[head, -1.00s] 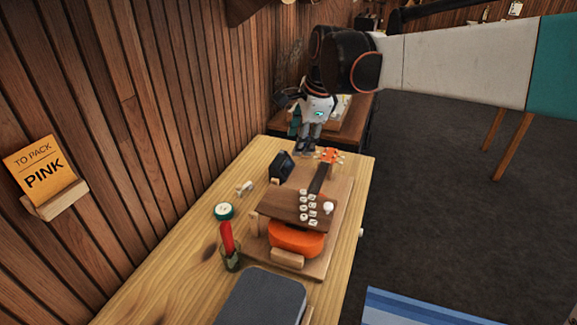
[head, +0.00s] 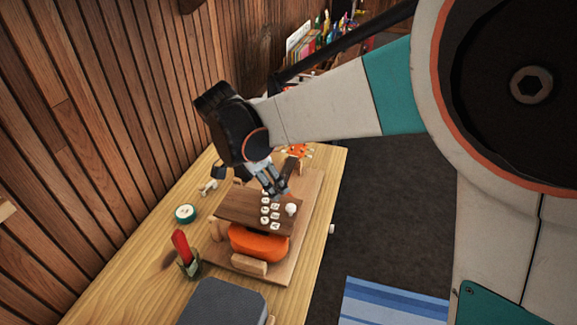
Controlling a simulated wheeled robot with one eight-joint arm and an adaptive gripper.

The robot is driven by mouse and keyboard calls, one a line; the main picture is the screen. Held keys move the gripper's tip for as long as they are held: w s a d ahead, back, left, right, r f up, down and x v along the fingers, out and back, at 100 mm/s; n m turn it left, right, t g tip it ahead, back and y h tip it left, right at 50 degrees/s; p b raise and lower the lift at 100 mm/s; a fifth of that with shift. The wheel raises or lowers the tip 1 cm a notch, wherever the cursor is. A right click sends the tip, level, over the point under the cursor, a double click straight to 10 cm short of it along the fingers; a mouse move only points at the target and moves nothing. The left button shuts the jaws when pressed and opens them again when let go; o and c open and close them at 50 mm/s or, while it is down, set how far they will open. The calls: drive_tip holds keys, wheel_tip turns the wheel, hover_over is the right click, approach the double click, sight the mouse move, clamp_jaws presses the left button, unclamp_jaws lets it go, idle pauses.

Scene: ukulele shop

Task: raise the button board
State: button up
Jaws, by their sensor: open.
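The button board (head: 240,207) is a dark brown wooden panel with several white buttons and a round white knob (head: 291,209) near its right side. It lies over an orange ukulele (head: 260,243), whose orange headstock (head: 297,150) shows at the far end. The ukulele rests on a wooden base (head: 299,221) with wooden blocks around it. My gripper (head: 279,193) is open, pointing down at the far right part of the board, close to the buttons and knob. I cannot tell whether it touches the board.
On the wooden bench (head: 130,246) stand a red-handled tool in a holder (head: 183,252), a green-and-white roll (head: 186,213) and a dark grey box (head: 222,305) in front. Wooden wall (head: 90,120) closes the left side. The floor at right is free, with a blue striped rug (head: 390,305).

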sight(290, 206)
drive_tip(key=b+x, duration=0.3)
drive_tip(key=x, duration=0.9)
drive_tip(key=shift+f, duration=0.1)
drive_tip(key=shift+c, duration=0.4)
clamp_jaws()
